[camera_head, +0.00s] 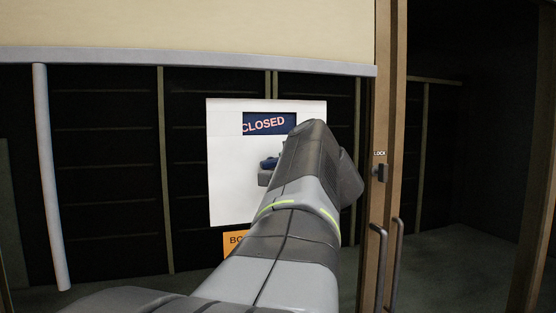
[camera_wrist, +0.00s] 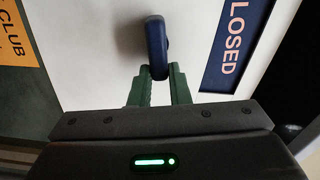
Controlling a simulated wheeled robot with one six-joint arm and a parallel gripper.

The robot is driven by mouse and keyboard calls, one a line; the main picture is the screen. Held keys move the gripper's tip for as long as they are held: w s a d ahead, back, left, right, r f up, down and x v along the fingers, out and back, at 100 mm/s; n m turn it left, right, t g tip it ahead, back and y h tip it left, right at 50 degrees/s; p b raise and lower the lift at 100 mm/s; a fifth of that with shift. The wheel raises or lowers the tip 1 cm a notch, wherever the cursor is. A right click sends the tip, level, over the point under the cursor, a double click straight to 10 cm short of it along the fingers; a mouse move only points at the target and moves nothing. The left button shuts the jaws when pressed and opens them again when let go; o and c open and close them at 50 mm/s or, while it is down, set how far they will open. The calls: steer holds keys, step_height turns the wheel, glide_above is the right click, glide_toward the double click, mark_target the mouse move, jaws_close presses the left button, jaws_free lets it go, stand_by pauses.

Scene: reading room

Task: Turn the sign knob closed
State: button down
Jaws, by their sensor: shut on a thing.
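The white sign board (camera_head: 228,150) hangs in front of me, with a dark blue window (camera_head: 263,124) near its top that reads CLOSED, slightly tilted and cut close at its left edge. The blue knob (camera_wrist: 156,45) stands out from the board in the wrist view, and a bit of it (camera_head: 268,163) shows in the head view. My gripper (camera_wrist: 158,74) has its green fingers shut on the outer end of the knob. In the head view my arm hides much of the knob and the board's right part.
An orange card (camera_head: 236,242) with partly hidden lettering hangs below the board. To the right are a door frame (camera_head: 394,120), a lock (camera_head: 381,173) and upright handles (camera_head: 395,255). A grey post (camera_head: 50,180) stands at the left.

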steer(key=shift+f+m, duration=0.25)
steer(key=shift+m, duration=0.75)
steer(key=c, duration=1.4)
jaws_free()
steer(key=shift+o, duration=0.2)
steer(key=b+v, duration=0.4)
steer(key=v, duration=0.9)
steer(key=shift+s+d, duration=0.2)
steer(key=shift+s, duration=0.15)
steer(key=shift+w+a, duration=0.1)
steer(key=p+x, duration=0.4)
steer(key=x, duration=0.9)
steer(key=shift+w, duration=0.3)
